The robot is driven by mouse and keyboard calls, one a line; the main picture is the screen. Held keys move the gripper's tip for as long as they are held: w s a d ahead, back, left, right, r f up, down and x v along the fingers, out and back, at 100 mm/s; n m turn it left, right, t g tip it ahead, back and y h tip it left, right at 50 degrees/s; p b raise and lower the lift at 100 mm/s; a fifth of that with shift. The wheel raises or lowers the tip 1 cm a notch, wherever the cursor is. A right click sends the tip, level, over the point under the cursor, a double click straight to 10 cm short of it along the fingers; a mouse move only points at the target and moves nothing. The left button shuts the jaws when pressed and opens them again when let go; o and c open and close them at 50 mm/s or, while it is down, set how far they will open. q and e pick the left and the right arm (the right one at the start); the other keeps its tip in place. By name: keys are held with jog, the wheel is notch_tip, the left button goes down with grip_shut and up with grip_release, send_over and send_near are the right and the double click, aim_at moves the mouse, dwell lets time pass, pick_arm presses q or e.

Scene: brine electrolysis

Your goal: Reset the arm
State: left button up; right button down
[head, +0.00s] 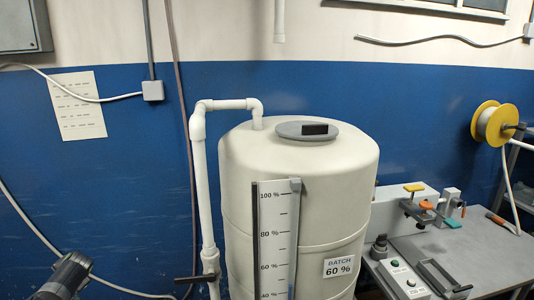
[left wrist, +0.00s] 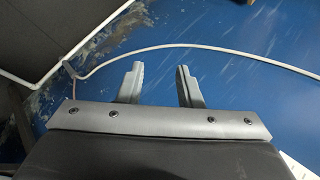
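My left gripper (left wrist: 156,82) shows in the left wrist view with its two grey fingers apart and nothing between them. Behind the fingers are a blue wall surface and a thin white cable or pipe. In the head view, part of my left arm (head: 67,277) shows at the bottom left corner; its fingers are not visible there. My right gripper is not in either view.
A grey workbench (head: 480,248) with fittings stands at the right.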

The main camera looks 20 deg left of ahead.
pick_arm(q)
jog(key=s+a+f+m+t, duration=0.15)
jog(key=s+f, duration=0.35)
jog(key=s, duration=0.9)
jog(key=s+f+m, duration=0.3)
jog(key=s+f, duration=0.2)
jog(key=s, duration=0.9)
jog(key=s+d+f+n+g+h, duration=0.1)
jog(key=s+d+f+h, duration=0.1)
jog(key=d+f, duration=0.95)
jog(key=s+d+f+n+h, duration=0.2)
jog(key=d+f, duration=0.8)
jog(key=d, duration=0.3)
jog(key=d+f+n+h, duration=0.15)
jog(key=d+f, duration=0.35)
jog(key=d, duration=1.1)
jog(key=d+f+h, duration=0.3)
jog(key=d+f, duration=0.1)
jog(key=d, duration=1.2)
notch_tip(320, 180, down, 15)
jog(key=b, duration=1.4)
jog(key=shift+s+a+b, duration=0.2)
jog(key=shift+s+b, duration=0.05)
jog(key=shift+b, duration=0.05)
jog(key=shift+r, duration=0.1)
